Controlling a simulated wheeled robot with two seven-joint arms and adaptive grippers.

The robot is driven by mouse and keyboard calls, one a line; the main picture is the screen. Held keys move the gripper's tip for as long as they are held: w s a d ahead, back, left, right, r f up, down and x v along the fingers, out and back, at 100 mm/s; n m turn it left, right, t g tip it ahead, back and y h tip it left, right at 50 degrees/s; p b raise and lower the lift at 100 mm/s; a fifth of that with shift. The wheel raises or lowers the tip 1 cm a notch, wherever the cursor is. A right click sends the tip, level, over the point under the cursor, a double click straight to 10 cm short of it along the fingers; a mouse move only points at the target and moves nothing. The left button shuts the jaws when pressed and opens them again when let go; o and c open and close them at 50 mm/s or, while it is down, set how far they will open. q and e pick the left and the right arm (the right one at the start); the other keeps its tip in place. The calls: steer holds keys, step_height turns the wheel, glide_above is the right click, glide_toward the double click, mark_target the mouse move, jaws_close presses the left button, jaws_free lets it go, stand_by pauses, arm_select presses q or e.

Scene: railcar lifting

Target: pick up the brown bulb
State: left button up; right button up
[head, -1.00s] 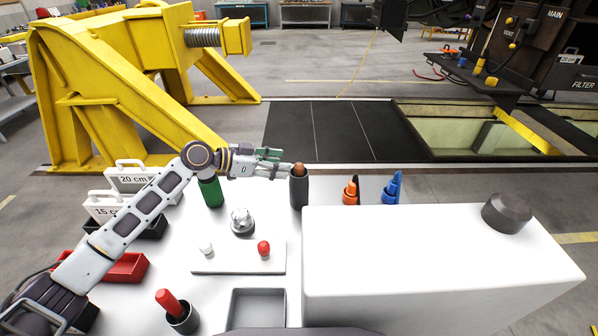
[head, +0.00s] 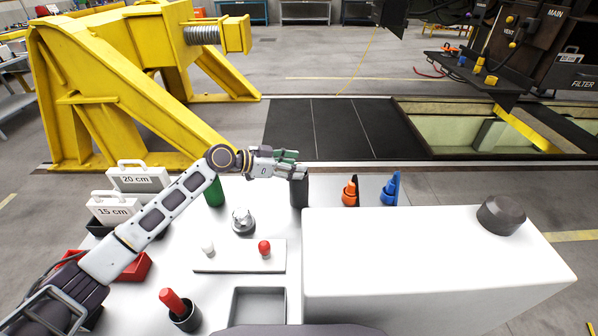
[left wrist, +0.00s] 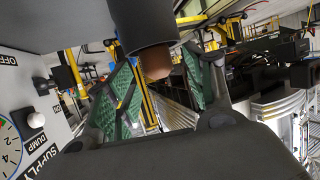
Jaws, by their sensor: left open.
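The brown bulb (left wrist: 155,63) shows in the left wrist view, on the end of a dark cylindrical holder (left wrist: 142,25). In the head view the dark holder (head: 299,191) stands on the white table, and my gripper hides the bulb on its top. My left gripper (head: 294,165) is at the holder's top, coming from the left. In the left wrist view its green-padded fingers (left wrist: 158,92) are spread apart, with the bulb seen between them. I cannot tell whether either finger touches it. My right gripper is not in view.
A green cylinder (head: 214,191) stands left of the holder. Orange (head: 350,190) and blue (head: 391,189) items stand to its right. A white box (head: 430,250) with a dark knob (head: 502,214) fills the right. A small white plate (head: 235,262) bears white and red knobs.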

arm_select(q)
steer(key=c, duration=1)
steer(key=shift+r+b, duration=0.45)
steer(key=shift+r, duration=4.55)
